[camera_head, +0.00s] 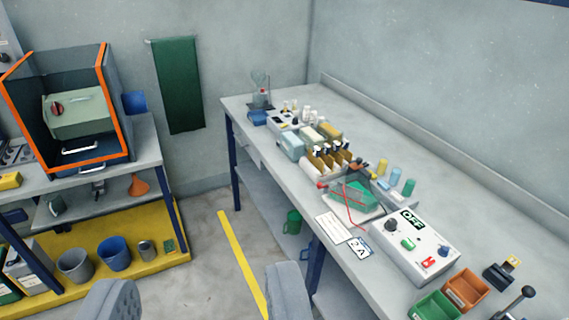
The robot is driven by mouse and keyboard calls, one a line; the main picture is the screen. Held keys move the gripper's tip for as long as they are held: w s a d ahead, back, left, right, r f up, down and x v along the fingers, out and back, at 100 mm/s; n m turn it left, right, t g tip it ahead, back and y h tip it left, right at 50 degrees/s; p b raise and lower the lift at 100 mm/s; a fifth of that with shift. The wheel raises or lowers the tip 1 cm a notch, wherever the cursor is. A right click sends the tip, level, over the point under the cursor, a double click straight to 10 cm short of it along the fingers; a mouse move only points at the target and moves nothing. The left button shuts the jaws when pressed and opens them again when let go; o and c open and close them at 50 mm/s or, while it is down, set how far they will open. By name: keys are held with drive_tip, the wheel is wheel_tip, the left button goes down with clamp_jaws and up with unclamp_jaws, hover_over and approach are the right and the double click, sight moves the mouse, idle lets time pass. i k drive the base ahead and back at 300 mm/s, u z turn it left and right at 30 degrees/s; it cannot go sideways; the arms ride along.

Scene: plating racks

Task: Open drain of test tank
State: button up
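My gripper (198,288) shows as two grey fingers at the bottom edge, wide apart, with only floor between them. A small clear tank (356,197) with green contents stands on the long right bench, behind a grey control box (414,247). Red leads run at this tank. A pale green box (78,114) with a red knob (58,108) sits inside an orange-edged enclosure (117,110) on the left bench. No label shows which one is the test tank, and I cannot make out a drain on either. My gripper is well apart from both.
The control box display reads OFF. Green (437,306) and orange (466,290) bins stand at the right bench's near end. Grey (75,265) and blue (114,253) buckets stand on a yellow platform (170,258). Floor (215,240) with a yellow line lies clear between the benches.

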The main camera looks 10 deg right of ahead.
sight(319, 184)
drive_tip(key=z, duration=0.05)
drive_tip(key=i, duration=1.3)
drive_tip(key=z, duration=0.55)
